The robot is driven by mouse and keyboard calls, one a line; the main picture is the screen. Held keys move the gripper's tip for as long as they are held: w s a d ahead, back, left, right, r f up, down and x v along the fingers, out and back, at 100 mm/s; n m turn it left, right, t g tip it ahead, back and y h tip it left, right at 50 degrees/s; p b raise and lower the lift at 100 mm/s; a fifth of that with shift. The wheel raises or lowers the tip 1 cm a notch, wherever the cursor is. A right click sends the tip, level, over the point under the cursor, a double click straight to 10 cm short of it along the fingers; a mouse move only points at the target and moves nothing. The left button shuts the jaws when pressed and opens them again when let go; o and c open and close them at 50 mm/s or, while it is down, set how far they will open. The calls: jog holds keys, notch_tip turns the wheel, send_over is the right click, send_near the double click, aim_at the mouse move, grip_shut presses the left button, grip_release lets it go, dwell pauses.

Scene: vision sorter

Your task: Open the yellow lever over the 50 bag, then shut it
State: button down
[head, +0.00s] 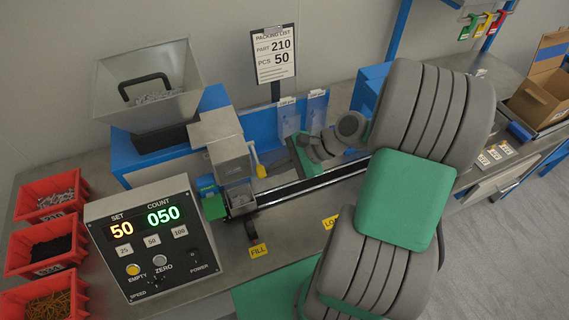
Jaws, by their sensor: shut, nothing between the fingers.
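The yellow lever (258,164) is at the right side of the grey metal chute (222,146) on the feeder, its handle hanging down. Below the chute is a small pale, partly see-through shape (239,195) beside green and blue parts; I cannot tell if it is the 50 bag. Two clear bags hang behind, a left one (288,119) and a right one (317,110), with small labels too blurred to read surely. My gripper (294,161), green and grey, is shut and empty, to the right of the lever and apart from it.
The control box (150,238) shows SET 50 and COUNT 050. A packing list (273,54) reads part 210, 50 pcs. A hopper (150,85) stands at back left, red bins (45,255) at left. A dark rail (312,185) runs along the bench; a carton (540,100) sits far right.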

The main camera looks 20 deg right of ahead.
jog(key=shift+s+a+r, duration=0.25)
jog(key=shift+a+r, duration=0.1)
jog(key=shift+r, duration=0.2)
